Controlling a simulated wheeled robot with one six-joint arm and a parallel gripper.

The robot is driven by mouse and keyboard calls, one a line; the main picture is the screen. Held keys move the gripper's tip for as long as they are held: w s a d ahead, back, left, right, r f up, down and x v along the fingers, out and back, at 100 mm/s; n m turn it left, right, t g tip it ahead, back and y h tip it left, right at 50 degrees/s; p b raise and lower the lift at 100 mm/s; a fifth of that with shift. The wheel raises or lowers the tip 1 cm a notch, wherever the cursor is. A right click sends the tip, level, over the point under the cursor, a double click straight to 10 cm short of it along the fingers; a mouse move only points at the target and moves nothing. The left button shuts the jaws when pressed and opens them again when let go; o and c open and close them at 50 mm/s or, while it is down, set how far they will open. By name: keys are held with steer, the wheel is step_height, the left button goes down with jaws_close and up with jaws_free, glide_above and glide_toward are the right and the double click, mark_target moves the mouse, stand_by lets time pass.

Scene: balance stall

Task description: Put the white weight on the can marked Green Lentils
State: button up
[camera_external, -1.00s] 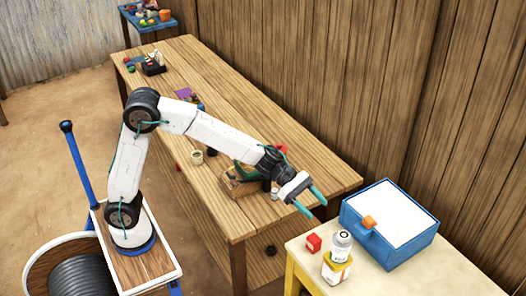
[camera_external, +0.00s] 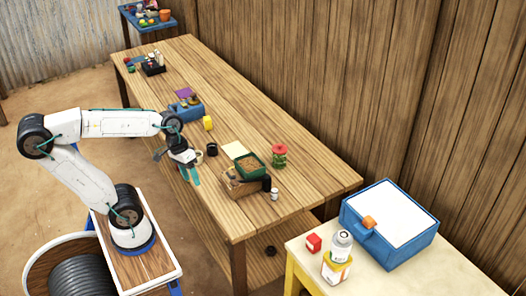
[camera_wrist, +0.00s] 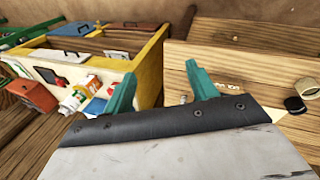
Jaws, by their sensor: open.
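My gripper (camera_external: 184,166) is open and empty, beside the front edge of the long wooden table; its two green fingers also show in the wrist view (camera_wrist: 163,85). A small pale cylinder (camera_external: 274,194), possibly the white weight, stands at the table's front edge by a crate. A red and green can (camera_external: 280,155) stands behind it. I cannot read any label, so the Green Lentils can is unclear.
A wooden crate (camera_external: 240,186) with a green tray (camera_external: 241,161) of brown grains stands on the table. A black cup (camera_external: 212,150), yellow block (camera_external: 208,123) and blue caddy (camera_external: 186,111) are left of it. A red cube (camera_external: 313,242) and blue case (camera_external: 352,221) occupy the yellow table.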

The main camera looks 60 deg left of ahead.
steer(key=s+a+f+m+y, duration=0.2)
steer(key=s+a+y, duration=0.1)
steer(key=s+a, duration=0.3)
steer(key=shift+s+a, duration=0.2)
steer(key=shift+a, duration=0.75)
